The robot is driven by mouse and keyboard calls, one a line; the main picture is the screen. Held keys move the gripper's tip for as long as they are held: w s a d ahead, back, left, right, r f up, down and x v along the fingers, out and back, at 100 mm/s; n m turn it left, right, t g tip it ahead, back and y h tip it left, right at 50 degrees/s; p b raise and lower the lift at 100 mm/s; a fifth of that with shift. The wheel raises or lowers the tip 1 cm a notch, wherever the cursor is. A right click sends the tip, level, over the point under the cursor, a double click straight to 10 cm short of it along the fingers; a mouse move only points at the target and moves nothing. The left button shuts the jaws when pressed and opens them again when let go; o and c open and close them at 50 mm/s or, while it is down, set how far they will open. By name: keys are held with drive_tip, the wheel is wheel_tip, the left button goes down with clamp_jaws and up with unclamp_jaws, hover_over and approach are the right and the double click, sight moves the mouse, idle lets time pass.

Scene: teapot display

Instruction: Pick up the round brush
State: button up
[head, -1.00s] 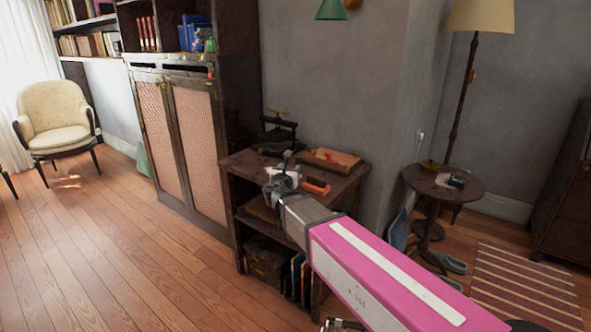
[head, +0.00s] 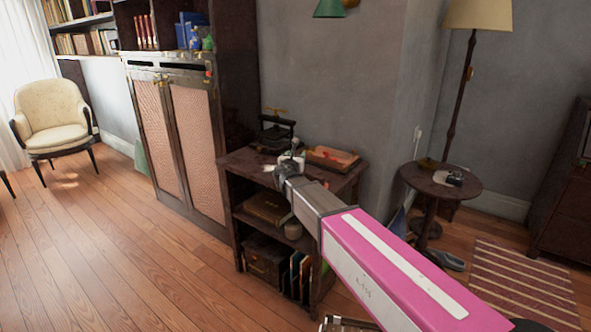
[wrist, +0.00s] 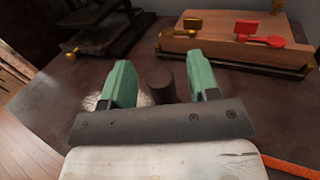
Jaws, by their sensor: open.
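The likely round brush shows in the wrist view as a pale, bristly patch (wrist: 91,101), partly hidden behind the left finger. In the head view my gripper (head: 287,172) is over the top of the dark wooden shelf table (head: 240,160), where the brush is hard to make out.
A wooden board with red and brass parts (wrist: 240,42) lies beyond the fingers at right. A dark press (head: 276,133) stands at the table's back left, near the tall cabinet (head: 175,140). The wall is close behind.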

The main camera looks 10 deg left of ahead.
clamp_jaws()
drive_tip(key=shift+r, duration=0.15)
